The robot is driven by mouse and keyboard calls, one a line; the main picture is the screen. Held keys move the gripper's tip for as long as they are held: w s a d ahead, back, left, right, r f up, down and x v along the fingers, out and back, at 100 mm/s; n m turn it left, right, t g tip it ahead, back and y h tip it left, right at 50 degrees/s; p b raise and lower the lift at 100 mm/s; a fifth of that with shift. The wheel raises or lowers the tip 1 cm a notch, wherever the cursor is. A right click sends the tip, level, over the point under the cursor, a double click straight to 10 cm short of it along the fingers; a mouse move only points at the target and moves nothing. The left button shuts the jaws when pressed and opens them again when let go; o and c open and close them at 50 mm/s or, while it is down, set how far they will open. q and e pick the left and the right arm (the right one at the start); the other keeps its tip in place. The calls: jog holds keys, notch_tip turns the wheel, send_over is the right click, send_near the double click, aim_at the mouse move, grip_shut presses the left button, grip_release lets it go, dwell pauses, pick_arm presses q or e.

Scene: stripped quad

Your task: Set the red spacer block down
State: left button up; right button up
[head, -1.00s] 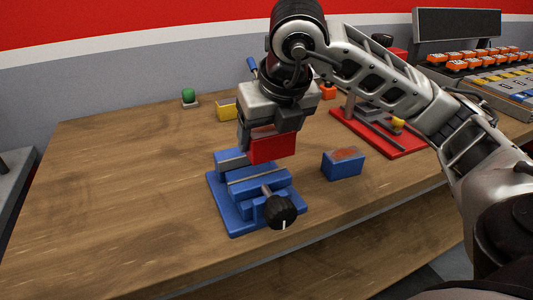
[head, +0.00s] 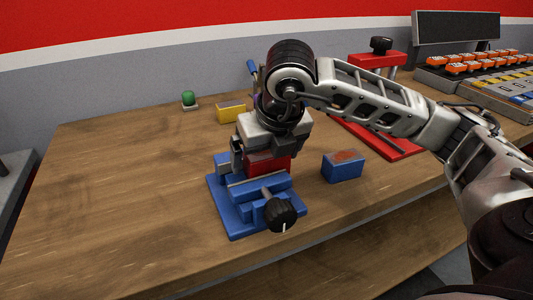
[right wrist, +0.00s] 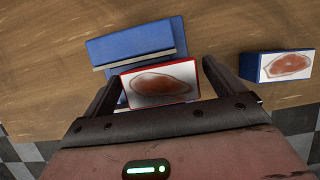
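The red spacer block (head: 268,163) sits at the blue vise (head: 228,222), behind its front jaw, which hides the block's lower part. In the right wrist view the block (right wrist: 160,84) shows a white top with a reddish-brown patch, beside a blue jaw (right wrist: 135,45) with a grey edge. My right gripper (head: 262,158) points down over the block. In the wrist view its fingers (right wrist: 162,72) stand either side of the block, with a narrow gap at each side, so it is open around it. My left gripper is not in view.
A blue block (head: 343,167) stands right of the vise. The vise's black knob (head: 280,215) faces front. A yellow block (head: 230,112) and a green button (head: 188,98) lie farther back. A red fixture (head: 400,146) is at right. The table's left side is clear.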

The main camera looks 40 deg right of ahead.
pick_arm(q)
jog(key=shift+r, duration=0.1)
pick_arm(e)
jog(key=shift+r, duration=0.45)
pick_arm(q)
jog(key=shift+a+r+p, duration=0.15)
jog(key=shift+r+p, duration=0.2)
jog(key=shift+p, duration=0.8)
pick_arm(e)
jog(key=v, duration=1.1)
jog(key=shift+s+r, duration=0.2)
jog(key=shift+s, duration=0.1)
jog(key=shift+a, duration=0.1)
